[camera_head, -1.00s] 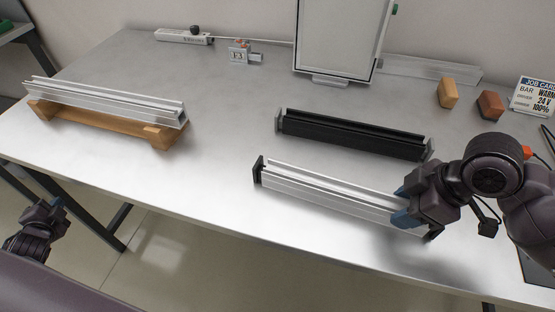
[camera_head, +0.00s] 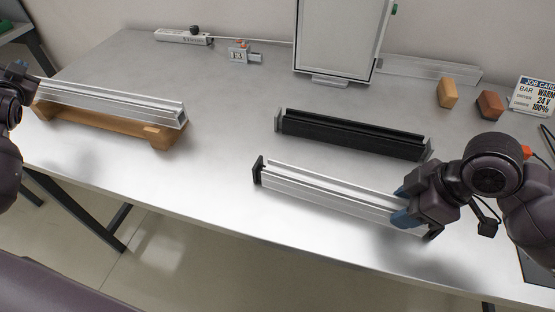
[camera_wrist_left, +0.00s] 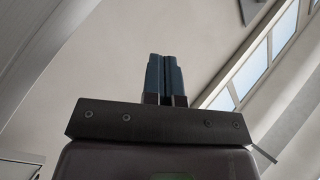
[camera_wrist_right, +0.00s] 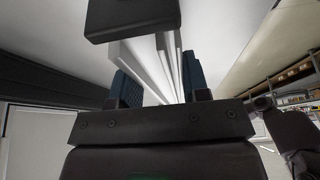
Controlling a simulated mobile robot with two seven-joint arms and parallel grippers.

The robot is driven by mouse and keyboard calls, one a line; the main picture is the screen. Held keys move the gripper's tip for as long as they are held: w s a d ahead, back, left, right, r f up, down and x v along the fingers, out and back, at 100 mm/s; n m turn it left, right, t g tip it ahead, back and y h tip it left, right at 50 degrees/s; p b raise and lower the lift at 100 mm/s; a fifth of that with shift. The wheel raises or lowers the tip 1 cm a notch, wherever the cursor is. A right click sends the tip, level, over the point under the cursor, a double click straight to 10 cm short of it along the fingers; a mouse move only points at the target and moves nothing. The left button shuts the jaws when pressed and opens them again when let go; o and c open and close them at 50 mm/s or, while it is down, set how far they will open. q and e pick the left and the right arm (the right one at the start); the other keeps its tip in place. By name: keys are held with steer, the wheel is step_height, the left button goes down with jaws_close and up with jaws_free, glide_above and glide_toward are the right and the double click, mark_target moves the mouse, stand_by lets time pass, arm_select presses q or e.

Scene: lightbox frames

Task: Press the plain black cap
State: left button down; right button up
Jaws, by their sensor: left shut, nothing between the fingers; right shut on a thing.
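A silver aluminium bar (camera_head: 325,190) lies at the front of the table with a black end cap (camera_head: 258,170) on its left end. Another black cap (camera_head: 436,232) is at its right end, partly behind my right gripper (camera_head: 403,207); a black cap also shows close up in the right wrist view (camera_wrist_right: 133,18). I cannot tell which cap is the plain one. My right gripper is shut on the bar near its right end. My left gripper (camera_head: 20,72) is beside the left end of a second bar, far from the caps; in the left wrist view its fingers (camera_wrist_left: 165,75) are together and empty.
The second silver bar (camera_head: 110,98) rests on a wooden cradle (camera_head: 85,125) at left. A black trough (camera_head: 350,137) with grey ends lies behind the front bar. The middle-left table is clear.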

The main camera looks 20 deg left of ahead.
mark_target(246, 176)
arm_select(q)
steer(key=w+d+r+n+h, duration=0.1)
steer(key=w+d+h, duration=0.25)
steer(key=d, duration=0.35)
steer(key=w+d+r+n+h, duration=0.1)
steer(key=w+d+h, duration=0.1)
steer(key=w+d, duration=0.35)
steer(key=s+d+g+h, duration=0.1)
steer(key=d+g+h, duration=0.1)
steer(key=d, duration=0.6)
steer(key=s+d+f+g+h, duration=0.1)
steer(key=s+d+g+h, duration=0.1)
steer(key=d, duration=0.7)
steer(key=s+d+f+g+h, duration=0.1)
steer(key=s+d+g+h, duration=0.1)
steer(key=d, duration=0.6)
steer(key=shift+s+d+h, duration=0.2)
steer(key=shift+d+h, duration=0.05)
steer(key=shift+h, duration=0.2)
steer(key=s+d+f+m+g+h, duration=0.2)
steer(key=s+d+f+g+h, duration=0.2)
steer(key=s+d, duration=0.4)
steer(key=shift+s+d+f+h, duration=0.3)
steer(key=shift+s+d, duration=0.05)
steer(key=shift+d, duration=0.85)
